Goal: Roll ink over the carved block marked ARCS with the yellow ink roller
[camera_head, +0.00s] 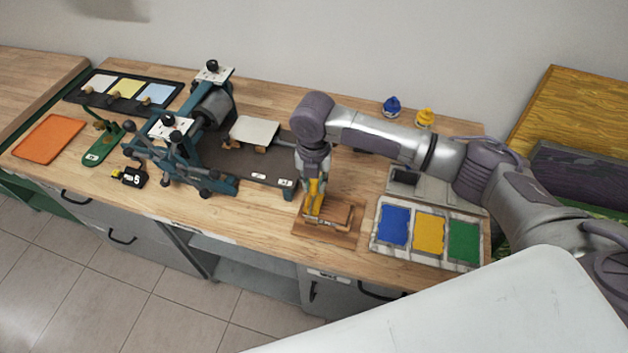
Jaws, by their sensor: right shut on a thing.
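My right gripper (314,182) reaches in from the right and points down, shut on the yellow ink roller (315,200). The roller is over a brown wooden block or board (345,238) near the table's front edge. A paler raised frame or carved piece (342,214) shows on that board. The gripper and roller hide part of it, and I cannot read any ARCS marking. I cannot tell whether the roller touches the surface. My left gripper is not in view.
A slab with blue, yellow and green ink pads (429,231) lies right of the board. A press with a cylinder (214,105) stands to the left. Blue (391,106) and yellow (424,119) bottles stand at the back. An orange sheet (50,138) lies far left.

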